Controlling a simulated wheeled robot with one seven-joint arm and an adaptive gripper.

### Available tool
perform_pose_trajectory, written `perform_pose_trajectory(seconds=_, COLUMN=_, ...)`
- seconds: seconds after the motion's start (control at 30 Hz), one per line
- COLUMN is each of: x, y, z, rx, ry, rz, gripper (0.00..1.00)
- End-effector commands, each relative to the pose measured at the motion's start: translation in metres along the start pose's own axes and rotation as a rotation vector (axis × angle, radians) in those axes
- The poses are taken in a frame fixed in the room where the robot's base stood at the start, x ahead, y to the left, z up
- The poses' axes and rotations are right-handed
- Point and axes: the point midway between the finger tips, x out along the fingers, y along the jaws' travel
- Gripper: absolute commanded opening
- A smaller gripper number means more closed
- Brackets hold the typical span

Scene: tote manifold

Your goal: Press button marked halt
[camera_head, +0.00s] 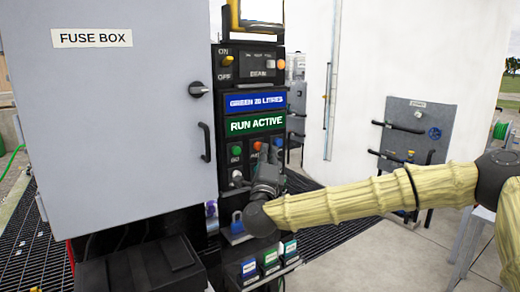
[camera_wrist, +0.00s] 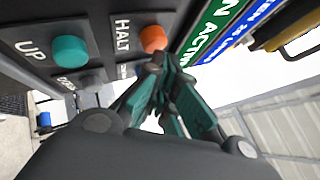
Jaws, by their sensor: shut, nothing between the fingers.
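The orange button (camera_wrist: 153,38) sits beside a white-lettered HALT label (camera_wrist: 122,35) on the dark panel in the wrist view. In the head view the orange button (camera_head: 258,146) is partly hidden by my gripper (camera_head: 266,158). My gripper (camera_wrist: 160,64) is shut and empty, with its teal fingertips right at the lower edge of the orange button in the wrist view. I cannot tell whether they touch it. A green button (camera_wrist: 70,50) with an UP label (camera_wrist: 32,50) is to its left; it also shows in the head view (camera_head: 236,151).
Grey knobs sit below the buttons (camera_wrist: 65,84). A green RUN ACTIVE sign (camera_head: 257,124) and a blue sign (camera_head: 255,102) are above. The grey fuse box (camera_head: 120,130) with its handle stands left of the panel. Several labelled items (camera_head: 270,260) are on a low shelf.

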Motion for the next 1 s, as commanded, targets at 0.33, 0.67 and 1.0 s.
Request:
perform_pose_trajectory(seconds=0.33, x=0.0007, y=0.0009, z=0.0005, rx=0.000, ry=0.000, rz=0.000, gripper=0.00)
perform_pose_trajectory(seconds=0.67, x=0.0029, y=0.0024, z=0.0020, rx=0.000, ry=0.000, rz=0.000, gripper=0.00)
perform_pose_trajectory(seconds=1.0, x=0.0053, y=0.0038, z=0.0034, rx=0.000, ry=0.000, rz=-0.001, gripper=0.00)
